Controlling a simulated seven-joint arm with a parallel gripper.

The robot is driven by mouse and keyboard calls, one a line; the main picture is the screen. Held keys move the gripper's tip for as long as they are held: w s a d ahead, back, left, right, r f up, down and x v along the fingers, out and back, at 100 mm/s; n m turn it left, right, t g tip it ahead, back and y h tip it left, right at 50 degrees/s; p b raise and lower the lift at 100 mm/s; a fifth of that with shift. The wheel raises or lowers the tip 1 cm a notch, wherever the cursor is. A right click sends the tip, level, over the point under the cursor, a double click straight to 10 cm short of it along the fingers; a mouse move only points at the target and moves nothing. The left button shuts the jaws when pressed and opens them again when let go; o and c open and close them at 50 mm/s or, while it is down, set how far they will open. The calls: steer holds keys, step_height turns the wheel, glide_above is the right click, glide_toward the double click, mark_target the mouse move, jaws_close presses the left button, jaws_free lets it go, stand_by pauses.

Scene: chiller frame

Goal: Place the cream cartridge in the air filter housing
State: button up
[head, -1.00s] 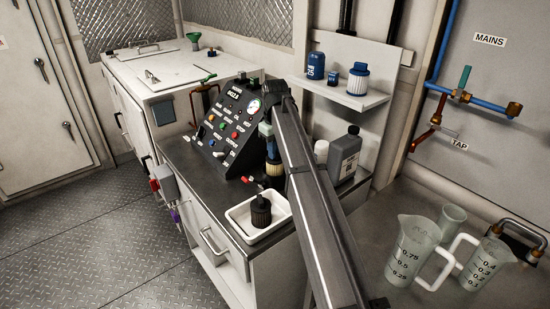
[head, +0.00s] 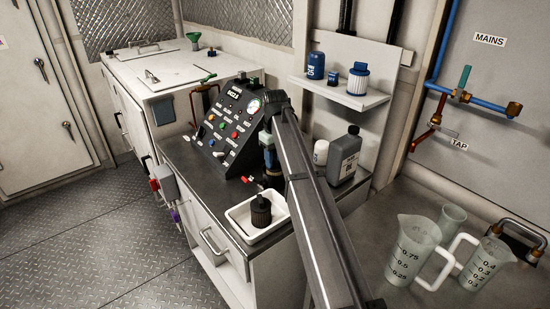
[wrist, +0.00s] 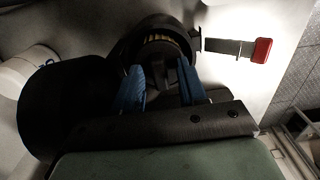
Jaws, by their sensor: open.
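In the wrist view, a dark round housing (wrist: 122,48) is at the top centre. A cream-yellow pleated piece (wrist: 160,38), which looks like the cartridge, shows inside its rim. How deep it sits is too dark to tell. My gripper (wrist: 162,72) is open, its two blue fingers apart and pointing at the housing opening. I cannot tell whether they touch the piece. In the head view, my gripper (head: 268,150) is beside the control panel, partly hidden by my arm. The cream cartridge cannot be made out there.
A red-ended lever (wrist: 262,50) juts beside the housing. A white tray (head: 243,222) holds a dark ribbed cartridge (head: 261,210). The sloped control panel (head: 232,125) and a grey bottle (head: 344,158) stand close by. A shelf (head: 345,95) holds blue-topped items.

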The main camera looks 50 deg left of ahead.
step_height(320, 180, up, 12)
steer(key=shift+r, duration=0.2)
stand_by(0.5)
steer(key=shift+f, duration=0.1)
